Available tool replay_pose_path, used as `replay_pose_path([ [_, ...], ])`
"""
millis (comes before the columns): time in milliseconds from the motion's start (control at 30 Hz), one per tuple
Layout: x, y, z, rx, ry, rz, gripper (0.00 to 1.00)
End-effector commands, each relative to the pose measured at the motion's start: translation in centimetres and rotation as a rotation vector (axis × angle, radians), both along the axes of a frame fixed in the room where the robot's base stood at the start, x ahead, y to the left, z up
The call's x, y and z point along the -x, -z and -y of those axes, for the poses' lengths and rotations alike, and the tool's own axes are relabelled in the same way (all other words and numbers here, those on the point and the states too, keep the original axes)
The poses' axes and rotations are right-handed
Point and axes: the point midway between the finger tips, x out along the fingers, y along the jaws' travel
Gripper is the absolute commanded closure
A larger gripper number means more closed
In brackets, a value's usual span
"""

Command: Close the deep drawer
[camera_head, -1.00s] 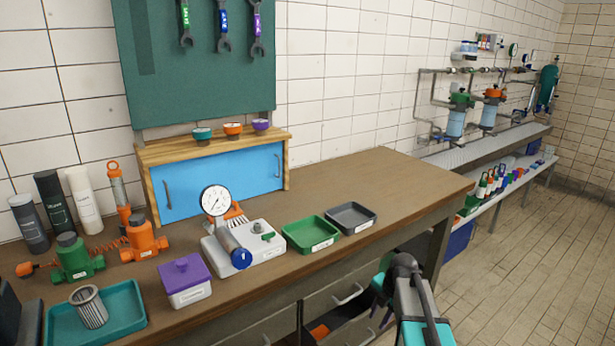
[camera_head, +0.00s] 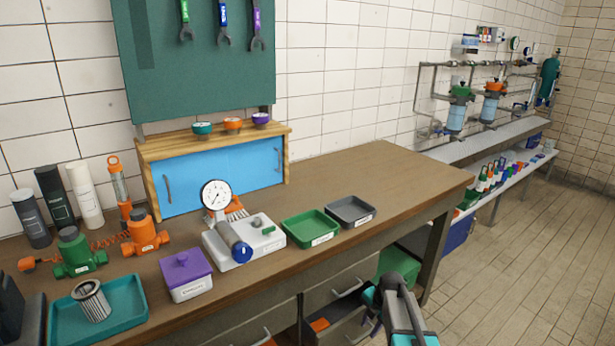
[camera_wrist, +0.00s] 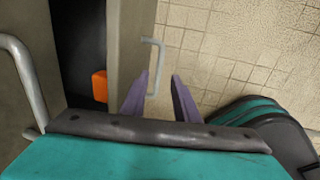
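The deep drawer stands open under the bench, low in the head view, with an orange thing (camera_head: 320,325) inside. In the wrist view its front panel (camera_wrist: 128,45) stands out from the dark inside, where the orange thing (camera_wrist: 99,86) shows at the left. The drawer's bar handle (camera_wrist: 158,62) is on the outer face of the panel. My gripper (camera_wrist: 161,80) has its two purple fingers apart with nothing held. The left finger overlaps the panel and lies close to the handle's lower end; I cannot tell whether they touch. In the head view my arm hides most of the fingers.
A closed drawer with a bar handle (camera_head: 348,288) is above it. The workbench (camera_head: 390,185) carries a green tray (camera_head: 311,228), a grey tray (camera_head: 350,210) and a purple-lidded box (camera_head: 186,275). A green bin (camera_head: 400,263) stands behind my arm. Tiled floor (camera_head: 500,270) is clear at right.

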Motion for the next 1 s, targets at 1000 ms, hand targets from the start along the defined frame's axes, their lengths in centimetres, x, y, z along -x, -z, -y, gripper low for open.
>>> replay_pose_path([
  [1000, -0.4, 3.4, -0.1, 0.001, 0.003, -0.001, 0.72],
])
